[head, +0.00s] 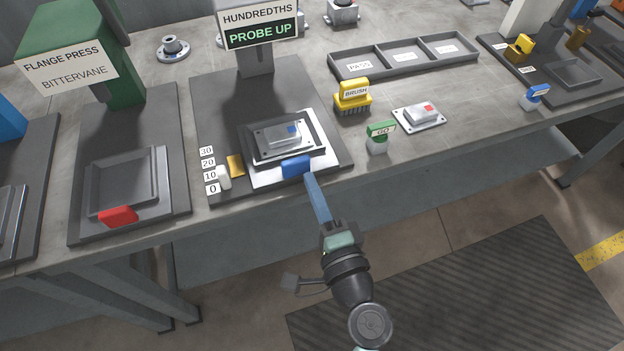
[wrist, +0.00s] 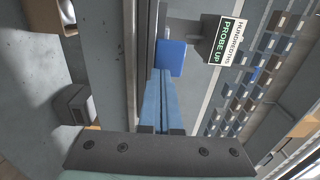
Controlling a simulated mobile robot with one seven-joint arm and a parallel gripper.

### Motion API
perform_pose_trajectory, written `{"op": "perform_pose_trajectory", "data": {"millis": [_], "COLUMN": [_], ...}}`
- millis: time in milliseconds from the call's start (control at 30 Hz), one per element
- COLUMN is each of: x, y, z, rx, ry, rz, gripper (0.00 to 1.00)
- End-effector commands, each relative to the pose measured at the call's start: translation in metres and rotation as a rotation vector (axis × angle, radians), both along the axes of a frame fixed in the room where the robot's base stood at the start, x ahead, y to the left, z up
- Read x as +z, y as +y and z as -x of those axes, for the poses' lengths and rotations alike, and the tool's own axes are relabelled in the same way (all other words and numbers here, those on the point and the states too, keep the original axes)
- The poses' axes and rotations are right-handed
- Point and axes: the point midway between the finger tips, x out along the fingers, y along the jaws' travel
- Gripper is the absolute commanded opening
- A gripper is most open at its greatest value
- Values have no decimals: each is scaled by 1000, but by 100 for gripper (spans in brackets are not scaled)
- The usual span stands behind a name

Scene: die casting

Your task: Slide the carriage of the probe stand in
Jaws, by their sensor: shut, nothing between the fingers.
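The probe stand's display (head: 260,25) reads "HUNDREDTHS PROBE UP" and also shows in the wrist view (wrist: 229,40). The stand's carriage (head: 262,178) sits at the front of the dark base, with a grey part (head: 283,136) lying on it. The carriage's blue handle (head: 296,167) faces the bench's front edge and shows in the wrist view (wrist: 171,57). My gripper (head: 310,178) is shut and empty, its long blue fingers pointing at the handle from the front. The fingertips (wrist: 160,79) are at or very near the handle; I cannot tell whether they touch.
The flange press (head: 100,60) with a red handle is further left. A green GO block (head: 379,138), yellow brush (head: 353,97) and another part (head: 418,118) stand right.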

Motion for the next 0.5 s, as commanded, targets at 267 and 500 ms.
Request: {"op": "perform_pose_trajectory", "data": {"millis": [267,500], "x": [0,0], "y": [3,3], "z": [-7,-10], "rx": [0,1], "ry": [0,0], "rz": [0,0], "gripper": [0,0]}}
